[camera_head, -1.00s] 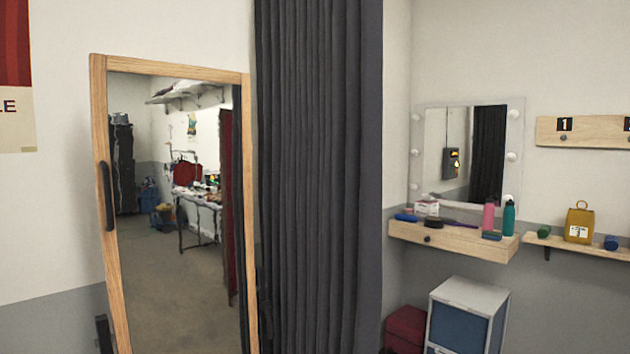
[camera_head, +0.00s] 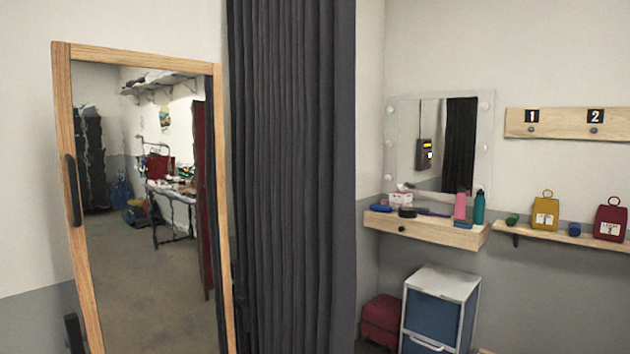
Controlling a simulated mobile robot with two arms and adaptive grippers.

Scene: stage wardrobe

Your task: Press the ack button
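I cannot make out an ack button in this view. A small dark wall box (camera_head: 421,160) with a yellow-orange patch and a small white patch shows as a reflection in the vanity mirror (camera_head: 405,130) at the right. It is too small to tell whether it carries a button. The real box is not directly in view. Neither of my grippers is in view.
A tall wood-framed mirror (camera_head: 62,150) with a dark handle stands at left, beside a dark curtain (camera_head: 290,180). A wooden drawer shelf (camera_head: 425,231) holds bottles. A blue-and-white cabinet (camera_head: 430,318) and red box (camera_head: 382,318) stand below. Tagged pouches (camera_head: 545,211) sit on a right shelf.

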